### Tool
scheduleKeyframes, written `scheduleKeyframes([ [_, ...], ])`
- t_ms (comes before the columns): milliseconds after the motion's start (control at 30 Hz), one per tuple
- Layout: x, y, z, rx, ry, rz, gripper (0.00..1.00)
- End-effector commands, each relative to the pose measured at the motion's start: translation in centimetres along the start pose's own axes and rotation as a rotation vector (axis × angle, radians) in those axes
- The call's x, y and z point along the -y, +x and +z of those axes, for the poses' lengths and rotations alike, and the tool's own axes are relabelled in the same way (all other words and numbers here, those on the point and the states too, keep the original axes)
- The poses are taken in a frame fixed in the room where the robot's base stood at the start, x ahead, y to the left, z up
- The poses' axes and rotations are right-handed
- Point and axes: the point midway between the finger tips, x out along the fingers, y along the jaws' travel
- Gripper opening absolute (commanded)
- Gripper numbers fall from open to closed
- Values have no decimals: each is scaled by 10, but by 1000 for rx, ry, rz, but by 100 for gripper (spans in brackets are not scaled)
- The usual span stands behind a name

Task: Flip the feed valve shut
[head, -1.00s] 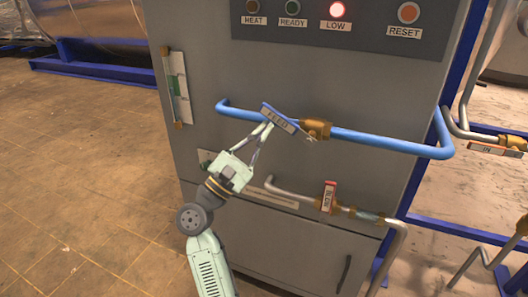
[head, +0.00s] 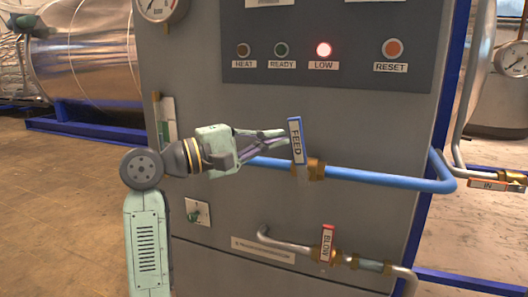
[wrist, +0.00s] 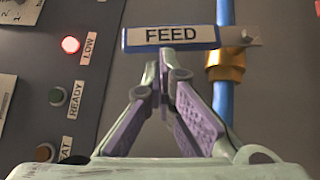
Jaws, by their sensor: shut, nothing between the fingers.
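The feed valve is a brass body (head: 314,169) on a blue pipe, with a blue handle (head: 297,141) labelled FEED. The handle stands nearly upright, across the pipe. In the wrist view the handle (wrist: 170,36) lies level across the upright pipe, and the brass body (wrist: 226,65) is at its right end. My gripper (head: 285,137) is shut and empty, left of the handle. In the wrist view its fingertips (wrist: 157,70) are just below the handle; I cannot tell if they touch it.
A BLOW valve with a red-edged handle (head: 327,244) sits on a grey pipe below. The panel above has a lit red LOW lamp (head: 323,50) and an orange RESET button (head: 392,48). A gauge (head: 161,6) is at upper left. Floor is open at left.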

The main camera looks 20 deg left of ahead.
Motion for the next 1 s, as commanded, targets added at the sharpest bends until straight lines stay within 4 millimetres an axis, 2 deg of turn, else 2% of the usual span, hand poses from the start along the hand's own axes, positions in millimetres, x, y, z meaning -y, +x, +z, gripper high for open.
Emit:
scheduleKeyframes([
  [400, -7, 11, 11, 1, 116, -117, 0],
  [1000, -7, 12, 12, 1, 127, -126, 0],
])
